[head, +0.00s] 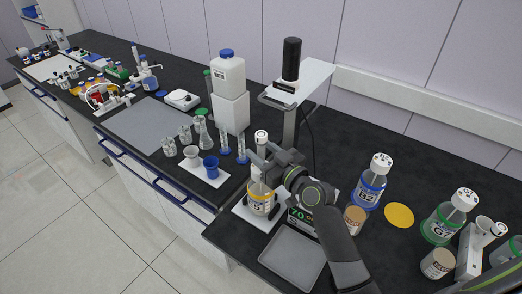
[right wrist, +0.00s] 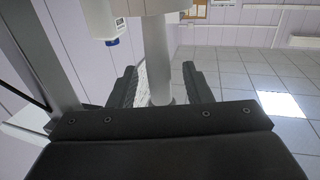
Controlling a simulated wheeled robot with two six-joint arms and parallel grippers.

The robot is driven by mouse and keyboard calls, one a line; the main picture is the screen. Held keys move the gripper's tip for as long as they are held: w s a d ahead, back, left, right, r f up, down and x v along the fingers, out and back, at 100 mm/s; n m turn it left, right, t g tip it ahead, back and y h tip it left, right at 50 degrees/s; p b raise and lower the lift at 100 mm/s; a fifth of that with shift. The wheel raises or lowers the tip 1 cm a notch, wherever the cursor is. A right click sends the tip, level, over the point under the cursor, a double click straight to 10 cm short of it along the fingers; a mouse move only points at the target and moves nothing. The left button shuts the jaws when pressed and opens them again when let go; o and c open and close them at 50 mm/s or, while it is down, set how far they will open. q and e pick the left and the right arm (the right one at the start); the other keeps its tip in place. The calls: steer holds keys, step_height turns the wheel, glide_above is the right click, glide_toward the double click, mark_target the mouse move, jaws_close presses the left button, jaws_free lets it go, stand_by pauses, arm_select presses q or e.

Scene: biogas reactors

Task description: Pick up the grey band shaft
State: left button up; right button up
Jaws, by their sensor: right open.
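An upright pale shaft with a white labelled top (head: 261,137) stands at the beaker marked S (head: 262,199) in the head view. In the right wrist view the pale grey shaft (right wrist: 156,60) rises between my jaws. I cannot make out its band clearly. My right gripper (head: 259,169) is open, with one finger on each side of the shaft, above the beaker. The fingers also show in the right wrist view (right wrist: 160,88). Whether either finger touches the shaft is unclear. The shaft's lower part is hidden by the gripper and the beaker. My left gripper is not in view.
A stand with a black cylinder (head: 291,59) is behind the gripper. White and blue cups (head: 210,167) are left of the beaker. A grey tray (head: 292,260) lies in front. Bottle B2 (head: 370,185) stands to the right, with a yellow disc (head: 399,215) beside it.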

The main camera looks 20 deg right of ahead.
steer(key=shift+w+a, duration=0.2)
steer(key=shift+w, duration=0.15)
jaws_close()
steer(key=shift+r, duration=0.5)
step_height(320, 180, up, 19)
steer(key=shift+p, duration=0.4)
